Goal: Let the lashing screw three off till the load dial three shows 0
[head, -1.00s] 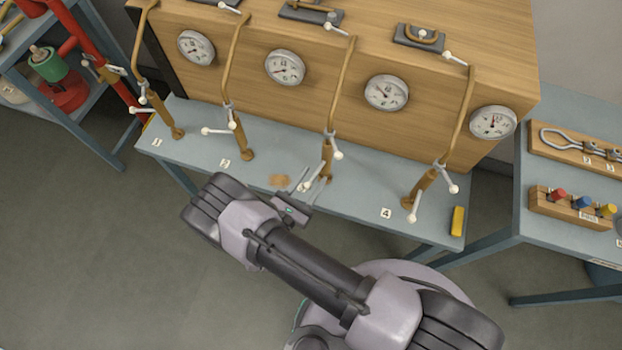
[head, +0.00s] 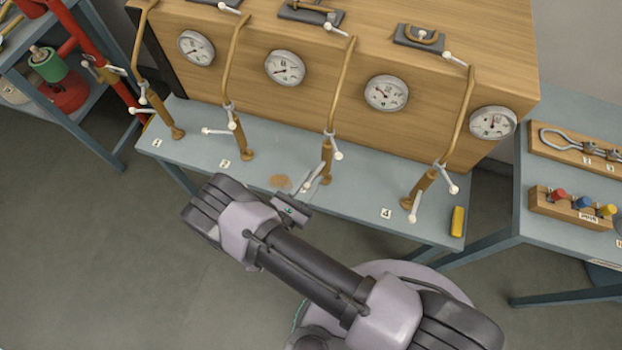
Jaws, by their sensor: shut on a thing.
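Lashing screw three (head: 327,160) is the third ochre screw from the left, standing upright on the bench against the wooden crate. It has pale crossbar handles with round knobs. Its strap runs up over the crate edge. Load dial three (head: 386,92) is the round white gauge on the crate face, up and right of the screw; its needle reading is too small to tell. My gripper (head: 308,190) is at the lower left of the screw, shut on its lower pale handle. My wrist partly hides the contact.
Similar screws stand left (head: 238,135) and right (head: 425,185), close enough to limit sideways room. A yellow block (head: 457,221) lies at the bench's right end. A side table (head: 570,225) holds a rack of coloured knobs.

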